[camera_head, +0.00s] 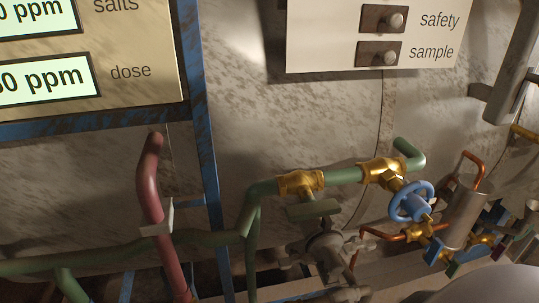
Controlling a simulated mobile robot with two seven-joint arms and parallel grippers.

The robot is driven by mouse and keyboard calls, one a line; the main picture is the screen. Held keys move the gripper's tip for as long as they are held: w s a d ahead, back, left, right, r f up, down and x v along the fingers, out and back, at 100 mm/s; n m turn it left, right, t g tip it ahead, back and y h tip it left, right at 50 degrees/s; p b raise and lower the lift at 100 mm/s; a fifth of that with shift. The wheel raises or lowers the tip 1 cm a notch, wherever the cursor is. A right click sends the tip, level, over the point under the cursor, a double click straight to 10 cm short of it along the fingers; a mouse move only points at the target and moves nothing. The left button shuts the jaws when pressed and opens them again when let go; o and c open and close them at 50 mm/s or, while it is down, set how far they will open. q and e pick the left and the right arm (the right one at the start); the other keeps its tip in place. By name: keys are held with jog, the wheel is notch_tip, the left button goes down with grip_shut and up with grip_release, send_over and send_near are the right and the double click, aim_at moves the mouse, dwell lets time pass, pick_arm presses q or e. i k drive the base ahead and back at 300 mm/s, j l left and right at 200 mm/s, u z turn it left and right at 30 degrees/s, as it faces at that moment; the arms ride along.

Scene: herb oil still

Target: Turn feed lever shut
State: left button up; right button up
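A green pipe (345,176) runs across the middle right and carries two brass fittings. A flat green lever handle (312,210) sits just below the left brass valve body (300,183) and lies roughly along the pipe. No label shows beside it, so I cannot tell for sure that it is the feed lever. A blue handwheel (411,203) is in front of the right brass fitting (382,171). Neither of my grippers can be made out in the head view.
A grey metal fitting with several knobs (326,246) stands close below the green lever. A red pipe (151,195) with a pale tag rises at left. Copper tubing and a metal cylinder (464,217) crowd the right. A panel marked safety and sample (330,40) hangs above.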

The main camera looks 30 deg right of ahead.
aim_at(311, 208)
jog(key=z, duration=1.3)
jog(key=k+l+z, duration=0.1)
jog(key=k+l, duration=0.15)
jog(key=l, duration=0.25)
jog(key=z, duration=0.05)
